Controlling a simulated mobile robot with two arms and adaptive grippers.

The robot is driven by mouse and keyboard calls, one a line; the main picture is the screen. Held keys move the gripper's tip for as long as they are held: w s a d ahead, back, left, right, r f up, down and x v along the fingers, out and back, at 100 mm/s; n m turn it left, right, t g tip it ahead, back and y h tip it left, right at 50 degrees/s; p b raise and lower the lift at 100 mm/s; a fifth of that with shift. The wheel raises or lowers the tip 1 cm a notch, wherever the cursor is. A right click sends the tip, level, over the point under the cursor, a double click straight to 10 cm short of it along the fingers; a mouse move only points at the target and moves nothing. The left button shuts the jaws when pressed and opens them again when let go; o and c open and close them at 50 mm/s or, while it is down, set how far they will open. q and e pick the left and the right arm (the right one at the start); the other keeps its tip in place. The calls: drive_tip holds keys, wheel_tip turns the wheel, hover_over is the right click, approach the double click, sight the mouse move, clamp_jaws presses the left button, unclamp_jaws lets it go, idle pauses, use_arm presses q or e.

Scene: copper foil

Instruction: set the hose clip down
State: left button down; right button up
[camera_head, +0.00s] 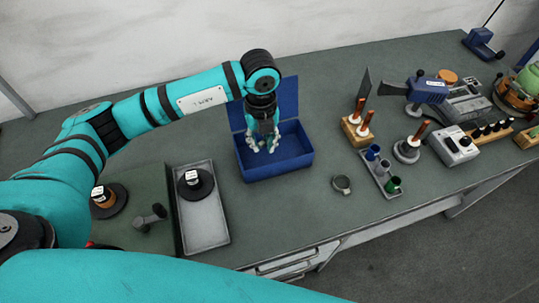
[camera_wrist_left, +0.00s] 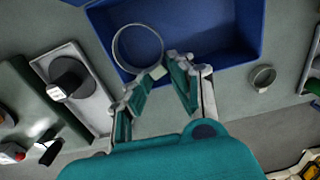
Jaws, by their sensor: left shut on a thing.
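My left gripper (camera_head: 264,146) is over the open blue box (camera_head: 281,171), pointing down. In the left wrist view the gripper (camera_wrist_left: 165,67) is shut on the hose clip (camera_wrist_left: 114,42), a thin metal ring with a small pale block near the fingertips. The ring overlaps the left part of the blue box (camera_wrist_left: 232,28) in that view. I cannot tell whether the clip touches the box floor. In the head view the clip cannot be made out behind the fingers. My right gripper is out of view.
A grey tray (camera_head: 207,232) with a dark spool (camera_head: 196,184) lies left of the box. A small metal ring-shaped piece (camera_head: 341,184) sits on the bench to the right. A tray of coloured cups (camera_head: 380,171) and wooden stands are farther right. Bench between box and cups is mostly clear.

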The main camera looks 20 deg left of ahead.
use_arm(q)
drive_tip(key=p, duration=0.1)
hover_over(263, 162)
drive_tip(key=s, duration=0.2)
drive_tip(key=f, duration=0.5)
drive_tip(key=shift+w+d+f, duration=0.1)
drive_tip(key=shift+d, duration=0.15)
wheel_tip(263, 162, down, 3)
drive_tip(key=shift+f+p, duration=0.1)
drive_tip(key=shift+p, duration=0.5)
drive_tip(key=shift+f, duration=0.3)
drive_tip(key=shift+f, duration=0.25)
drive_tip(key=c, duration=1.2)
unclamp_jaws()
drive_tip(key=shift+r, duration=0.1)
